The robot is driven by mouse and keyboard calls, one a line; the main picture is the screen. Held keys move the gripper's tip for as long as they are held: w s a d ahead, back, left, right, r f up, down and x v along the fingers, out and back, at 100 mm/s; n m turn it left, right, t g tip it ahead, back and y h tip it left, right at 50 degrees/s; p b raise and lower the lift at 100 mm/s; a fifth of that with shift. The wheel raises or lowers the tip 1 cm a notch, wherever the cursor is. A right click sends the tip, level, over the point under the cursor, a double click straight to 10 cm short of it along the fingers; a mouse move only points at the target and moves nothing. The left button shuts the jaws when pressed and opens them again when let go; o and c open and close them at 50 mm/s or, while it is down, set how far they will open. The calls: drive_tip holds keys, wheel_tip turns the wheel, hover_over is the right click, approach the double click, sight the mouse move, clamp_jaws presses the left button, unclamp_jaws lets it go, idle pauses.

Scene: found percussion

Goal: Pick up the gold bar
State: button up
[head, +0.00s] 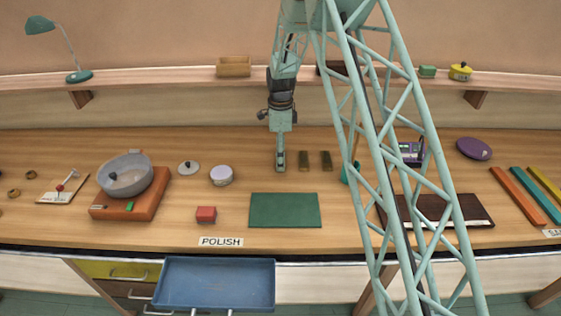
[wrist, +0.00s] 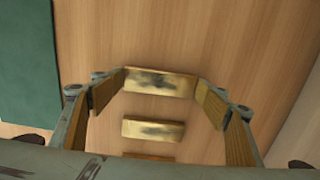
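Several bars lie in a row in the wrist view. A gold bar with a dark smudge (wrist: 160,82) is between the fingertips of my gripper (wrist: 163,76). A similar gold bar (wrist: 153,130) lies below it in that view, and a more orange bar (wrist: 148,157) is partly hidden at the bottom. My gripper's fingers are spread wide, one beside each end of the top bar; I cannot tell whether they touch it. In the head view my gripper (head: 280,168) points straight down at the table, hiding that bar. Two dark gold bars (head: 304,160) (head: 326,160) lie to its right.
A green mat (head: 285,210) lies in front of my gripper, with a red block (head: 206,214) to its left. A lavender round tin (head: 221,175) stands left of my gripper. A teal cup (head: 350,173) is right of the bars, partly behind my arm. A blue drawer (head: 215,283) stands open below.

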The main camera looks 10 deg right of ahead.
drive_tip(key=c, duration=0.7)
drive_tip(key=shift+r, duration=0.2)
drive_tip(key=shift+c, duration=0.2)
drive_tip(key=shift+w+r, duration=0.1)
drive_tip(key=shift+r, duration=1.55)
drive_tip(key=s, duration=0.5)
drive_tip(key=s+r, duration=0.1)
drive_tip(key=s, duration=1)
drive_tip(key=shift+r, duration=0.2)
